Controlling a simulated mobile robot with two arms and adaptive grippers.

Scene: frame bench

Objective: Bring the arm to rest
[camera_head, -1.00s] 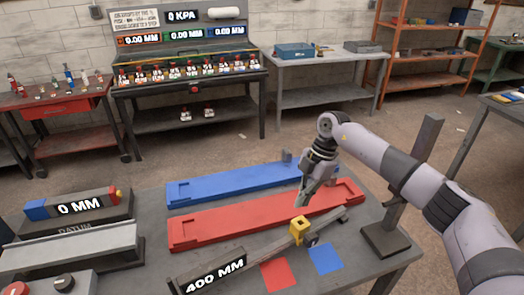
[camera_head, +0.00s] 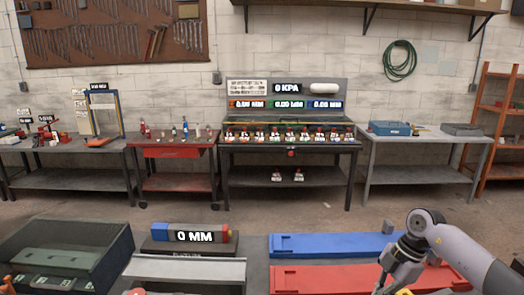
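My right arm comes in from the right, and its gripper (camera_head: 384,283) points down over the red tray (camera_head: 310,280) at the lower right. Its fingertips are small and close to the bottom edge, so I cannot tell whether they are open or shut. I see nothing held in it. My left gripper is not in view. The blue tray (camera_head: 320,246) lies behind the red one on the bench.
A dark green box (camera_head: 65,255) is at the far left. Other workbenches line the wall, with floor (camera_head: 240,212) between.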

